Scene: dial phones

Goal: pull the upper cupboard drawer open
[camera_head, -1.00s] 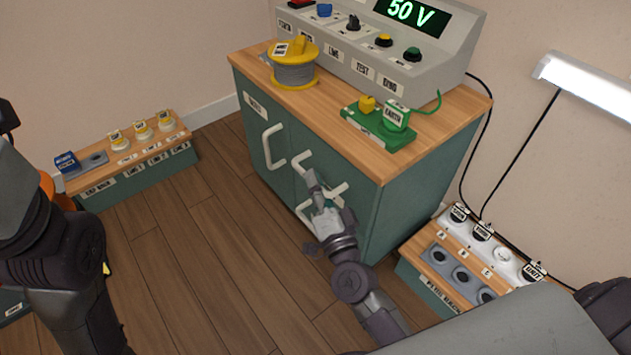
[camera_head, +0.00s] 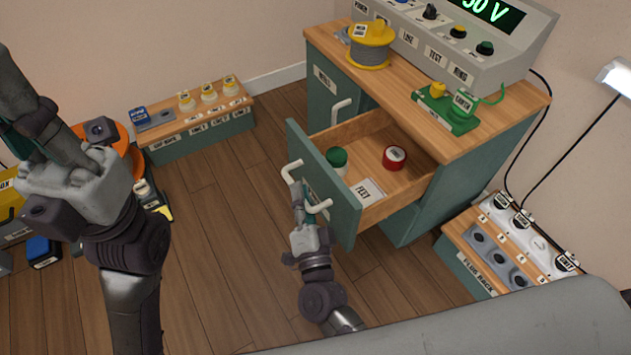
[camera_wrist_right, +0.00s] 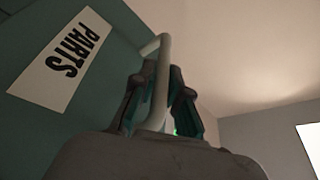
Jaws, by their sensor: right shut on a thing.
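The upper cupboard drawer (camera_head: 375,208) stands pulled out from the green cupboard (camera_head: 425,214). Inside it lie a green round item (camera_head: 337,158), a red roll (camera_head: 395,157) and a white card reading FEET (camera_head: 367,191). My right gripper (camera_head: 304,206) is shut on the drawer's white handle (camera_head: 291,173). In the right wrist view the fingers sit on both sides of the handle bar (camera_wrist_right: 160,85), beside a PARTS label (camera_wrist_right: 62,60) on the drawer front. My left arm is raised at the left of the head view; its fingertips are not clearly visible.
The cupboard's wooden top (camera_head: 400,85) bears a wire spool (camera_head: 369,45), a grey test console (camera_head: 460,45) and a green EARTH block (camera_head: 447,107). A low bench with white-labelled knobs (camera_head: 200,120) stands at the back left, and a jack rack (camera_head: 515,245) at the right. Wooden floor is clear between.

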